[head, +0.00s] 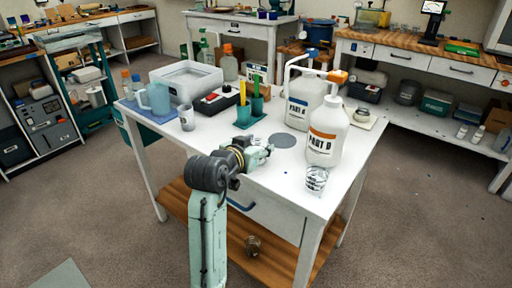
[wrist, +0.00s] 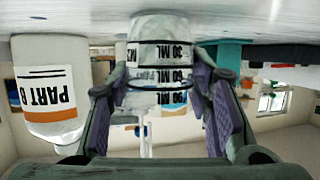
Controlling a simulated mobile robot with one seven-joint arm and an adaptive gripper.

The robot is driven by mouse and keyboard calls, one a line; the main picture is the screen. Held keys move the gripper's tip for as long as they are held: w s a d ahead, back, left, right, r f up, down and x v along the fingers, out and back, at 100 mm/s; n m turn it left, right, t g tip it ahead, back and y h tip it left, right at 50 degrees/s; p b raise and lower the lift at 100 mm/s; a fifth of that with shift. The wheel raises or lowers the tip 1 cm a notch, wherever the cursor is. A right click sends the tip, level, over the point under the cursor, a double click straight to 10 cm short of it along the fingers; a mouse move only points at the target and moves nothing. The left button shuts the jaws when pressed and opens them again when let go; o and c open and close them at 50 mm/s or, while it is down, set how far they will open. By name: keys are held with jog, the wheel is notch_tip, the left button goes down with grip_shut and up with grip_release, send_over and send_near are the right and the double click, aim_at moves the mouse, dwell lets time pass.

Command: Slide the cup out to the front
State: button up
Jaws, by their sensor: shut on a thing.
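In the wrist view, which is upside down, a clear cup (wrist: 160,28) with black 30, 60 and 90 ML marks stands between the purple-padded fingers of my gripper (wrist: 162,85). The fingers are shut on its sides. In the head view my gripper (head: 264,152) is low over the white table (head: 215,150), left of a white bottle (head: 327,135) with an orange label. The held cup is mostly hidden there by the gripper. Another clear marked cup (head: 316,179) stands near the table's front right edge.
A grey disc (head: 286,141) lies just beyond my gripper. A white pump jug (head: 303,100) stands behind the bottle. The front left tabletop is clear.

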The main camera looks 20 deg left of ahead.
jog(key=o, duration=1.2)
jog(key=v, duration=1.2)
